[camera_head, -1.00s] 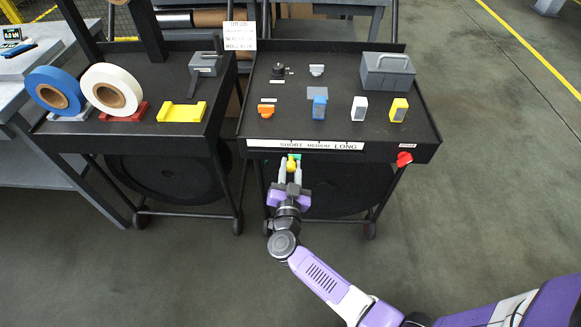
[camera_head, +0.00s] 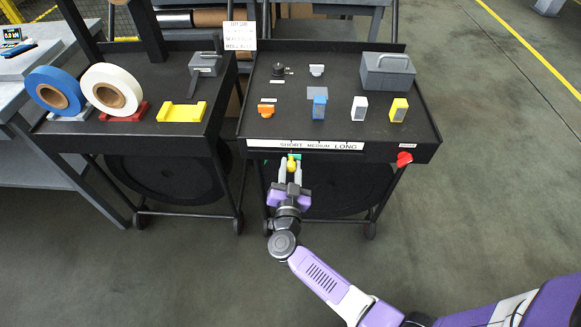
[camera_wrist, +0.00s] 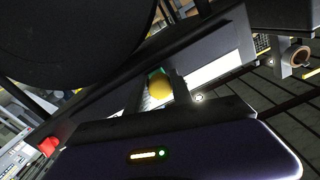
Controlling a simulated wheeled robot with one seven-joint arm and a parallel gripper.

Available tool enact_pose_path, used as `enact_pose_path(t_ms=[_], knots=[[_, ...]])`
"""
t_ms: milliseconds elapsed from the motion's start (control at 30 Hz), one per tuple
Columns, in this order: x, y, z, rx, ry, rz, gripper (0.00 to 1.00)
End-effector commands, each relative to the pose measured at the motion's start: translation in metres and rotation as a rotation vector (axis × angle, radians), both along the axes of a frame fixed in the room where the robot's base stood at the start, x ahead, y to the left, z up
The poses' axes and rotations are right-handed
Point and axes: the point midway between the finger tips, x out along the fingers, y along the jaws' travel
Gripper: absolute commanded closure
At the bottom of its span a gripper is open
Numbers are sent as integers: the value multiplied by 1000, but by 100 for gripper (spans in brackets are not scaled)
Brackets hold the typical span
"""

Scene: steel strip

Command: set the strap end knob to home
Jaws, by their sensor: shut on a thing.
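A yellow knob (camera_head: 292,163) on a green piece (camera_head: 283,157) sits at the front edge of the right cart, just below the white scale strip (camera_head: 305,145) marked SHORT, MEDIUM and LONG. The knob is under the left part of the strip, around SHORT to MEDIUM. My gripper (camera_head: 291,168) reaches up from the front and is shut on the yellow knob. In the wrist view the yellow knob (camera_wrist: 160,88) is between the fingers, with the green piece behind it and the pale strip (camera_wrist: 215,70) beside it. The fingers partly hide the knob and its mount.
A red knob (camera_head: 404,159) stands out at the cart's front right corner. The cart top holds orange, blue, white and yellow blocks and a grey toolbox (camera_head: 388,76). The left cart (camera_head: 140,130) carries blue and white rolls. Floor is clear to the right.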

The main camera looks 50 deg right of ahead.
Motion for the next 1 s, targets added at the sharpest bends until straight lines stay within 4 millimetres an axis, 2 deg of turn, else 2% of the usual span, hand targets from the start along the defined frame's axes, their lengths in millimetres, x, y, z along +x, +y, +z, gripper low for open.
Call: enact_pose_path(t_ms=[267,500,700,1000], knots=[[6,5,0,1,1,3,100],[50,39,0,0,-1,7,100],[77,60,-1,0,0,5,100],[83,66,-1,1,2,6,100]])
